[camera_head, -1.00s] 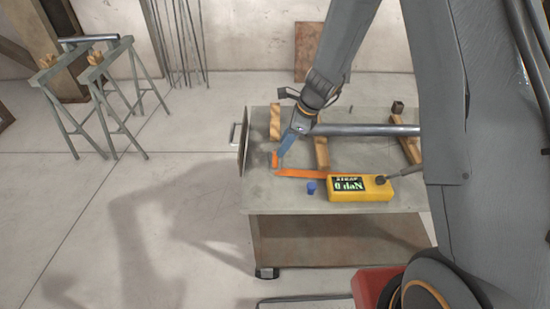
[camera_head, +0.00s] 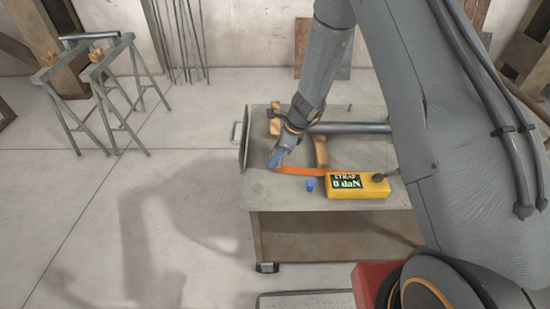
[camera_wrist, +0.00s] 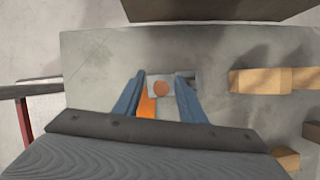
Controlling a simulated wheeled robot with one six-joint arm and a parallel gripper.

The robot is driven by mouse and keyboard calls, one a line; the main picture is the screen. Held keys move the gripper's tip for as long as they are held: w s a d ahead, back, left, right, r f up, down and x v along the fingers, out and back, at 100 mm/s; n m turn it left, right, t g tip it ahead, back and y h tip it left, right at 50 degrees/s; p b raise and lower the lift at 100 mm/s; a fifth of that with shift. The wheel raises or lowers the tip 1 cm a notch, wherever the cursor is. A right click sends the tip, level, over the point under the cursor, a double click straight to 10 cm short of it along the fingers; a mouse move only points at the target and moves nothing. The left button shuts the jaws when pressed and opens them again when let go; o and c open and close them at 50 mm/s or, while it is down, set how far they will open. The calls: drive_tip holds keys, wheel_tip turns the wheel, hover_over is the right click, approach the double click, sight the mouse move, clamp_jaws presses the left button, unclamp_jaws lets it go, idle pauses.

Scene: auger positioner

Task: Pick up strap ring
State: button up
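An orange strap (camera_head: 300,170) lies on the grey cart top, running left from a yellow box (camera_head: 358,186) with a lit display. My gripper (camera_head: 277,160) is low over the strap's left end and hides that end in the head view. In the wrist view, the blue fingers of my gripper (camera_wrist: 160,80) are apart. Between them are the orange strap (camera_wrist: 147,104) and a small grey metal piece (camera_wrist: 182,84) with a round brown spot. I cannot make out a clear ring shape, or whether the fingers touch anything.
A metal tube (camera_head: 350,128) rests on wooden blocks (camera_head: 320,150) behind the strap. A small blue cap (camera_head: 310,184) stands beside the yellow box. The cart top (camera_head: 275,198) is clear at front left. Trestles (camera_head: 100,90) stand far left.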

clamp_jaws()
drive_tip(key=shift+r, duration=0.1)
